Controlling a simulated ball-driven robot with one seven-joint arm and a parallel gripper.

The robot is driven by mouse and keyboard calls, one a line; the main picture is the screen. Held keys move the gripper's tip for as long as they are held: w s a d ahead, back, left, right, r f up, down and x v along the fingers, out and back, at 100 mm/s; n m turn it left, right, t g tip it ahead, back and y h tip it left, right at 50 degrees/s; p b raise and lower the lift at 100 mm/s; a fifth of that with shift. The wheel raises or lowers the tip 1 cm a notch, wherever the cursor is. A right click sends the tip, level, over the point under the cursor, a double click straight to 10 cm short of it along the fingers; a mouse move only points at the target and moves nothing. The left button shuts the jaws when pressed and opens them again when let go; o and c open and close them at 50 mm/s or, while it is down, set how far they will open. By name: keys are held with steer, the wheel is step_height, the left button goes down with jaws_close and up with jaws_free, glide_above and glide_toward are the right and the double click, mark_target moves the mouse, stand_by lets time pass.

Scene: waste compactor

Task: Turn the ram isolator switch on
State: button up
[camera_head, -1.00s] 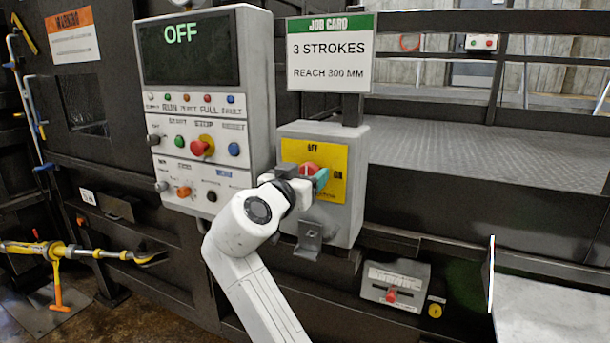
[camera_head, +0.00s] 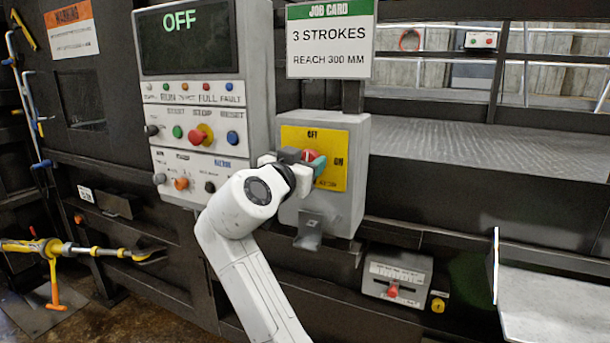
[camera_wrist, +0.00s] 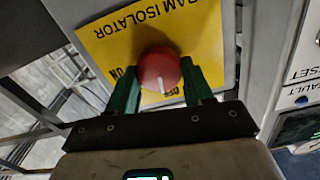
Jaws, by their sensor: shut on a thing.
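The ram isolator switch is a red round knob (camera_wrist: 159,70) on a yellow plate (camera_wrist: 110,42) marked RAM ISOLATOR, OFF and ON. The wrist view shows it upside down. The knob's white line points towards the OFF mark, not towards ON. In the head view the knob (camera_head: 310,156) shows partly behind my gripper, on the grey box's yellow plate (camera_head: 334,177). My gripper (camera_wrist: 161,68) has green fingers, one on each side of the knob, and is shut on it. It also shows in the head view (camera_head: 314,163).
A control panel (camera_head: 200,110) with buttons stands left of the isolator box (camera_head: 350,205); its display (camera_head: 190,42) reads OFF. A job card (camera_head: 331,40) above says 3 strokes, reach 300 mm. A small box with a red slider (camera_head: 393,290) sits below right.

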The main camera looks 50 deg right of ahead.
steer(key=shift+s+d+f+m+b, duration=0.1)
steer(key=shift+m+b, duration=2.6)
steer(key=shift+b, duration=0.45)
steer(key=shift+s+a+f+m+b, duration=0.1)
steer(key=shift+f+m+b, duration=0.05)
steer(key=shift+m+b, duration=2.75)
steer(key=shift+d+f+m+b, duration=0.1)
steer(key=shift+m+b, duration=2.4)
steer(key=shift+b, duration=0.85)
steer(key=o, duration=1)
steer(key=shift+r, duration=0.1)
steer(key=v, duration=1)
steer(key=shift+s+a+b, duration=0.15)
steer(key=shift+a+b, duration=0.15)
steer(key=shift+a, duration=0.1)
